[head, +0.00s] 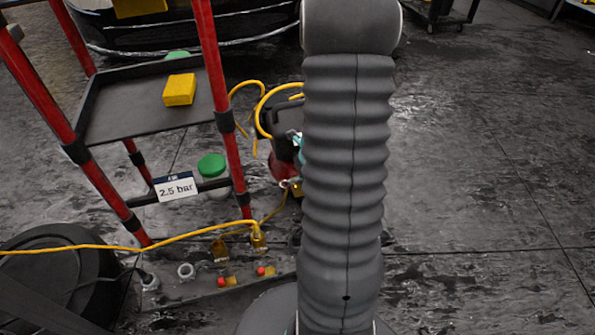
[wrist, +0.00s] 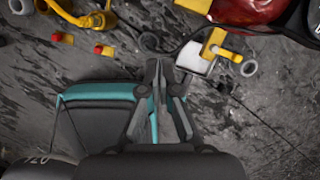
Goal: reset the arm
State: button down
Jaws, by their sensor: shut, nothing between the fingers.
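My gripper (wrist: 157,68) shows in the wrist view with its two dark fingers together and nothing between them. It points over the dark, streaked floor, apart from the parts lying there. In the head view my grey ribbed arm stands upright in the middle, and my gripper does not show there.
A red-framed cart (head: 212,95) stands at the left with a yellow block (head: 179,90) on its tray and a "2.5 bar" sign (head: 175,188). A yellow hose (head: 120,247) crosses the lower left. Small fittings (head: 266,271) lie near it. Floor at the right is clear.

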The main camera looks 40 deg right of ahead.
jog(key=s+a+r+n+t, duration=0.1)
jog(key=s+a+r+n, duration=0.4)
jog(key=a+r+n, duration=0.3)
jog(key=s+a+r+n+t, duration=0.1)
jog(key=s+a+r+n, duration=0.4)
jog(key=r+n, duration=0.6)
jog(key=s+a+r+n, duration=0.4)
jog(key=a+r+n, duration=0.5)
jog(key=n, duration=0.7)
jog(key=shift+s+a+r+n+t, duration=0.15)
jog(key=shift+s+a+n+t, duration=0.25)
jog(key=shift+a, duration=0.4)
jog(key=shift+a, duration=0.1)
